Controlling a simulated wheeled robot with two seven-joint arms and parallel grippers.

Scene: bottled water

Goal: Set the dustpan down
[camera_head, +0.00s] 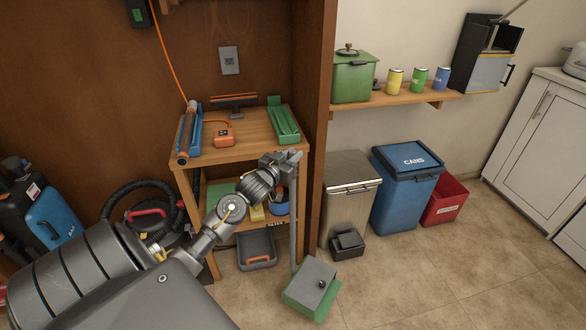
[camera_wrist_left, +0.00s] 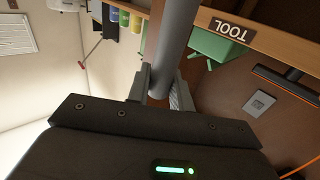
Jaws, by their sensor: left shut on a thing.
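The dustpan (camera_head: 312,287) has a grey and green pan and a long grey upright handle. Its pan is at floor level in front of the wooden tool shelf; I cannot tell whether it touches the floor. My left gripper (camera_head: 290,157) is shut on the upper end of the handle. In the left wrist view the grey handle (camera_wrist_left: 176,42) runs up from between the fingers. My right gripper is in neither view.
The wooden tool shelf (camera_head: 238,156) stands behind the handle, with a grey tray (camera_head: 257,250) below it. A metal bin (camera_head: 349,195), blue cans bin (camera_head: 404,190) and red bin (camera_head: 446,203) stand right. Floor (camera_head: 450,270) at front right is clear.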

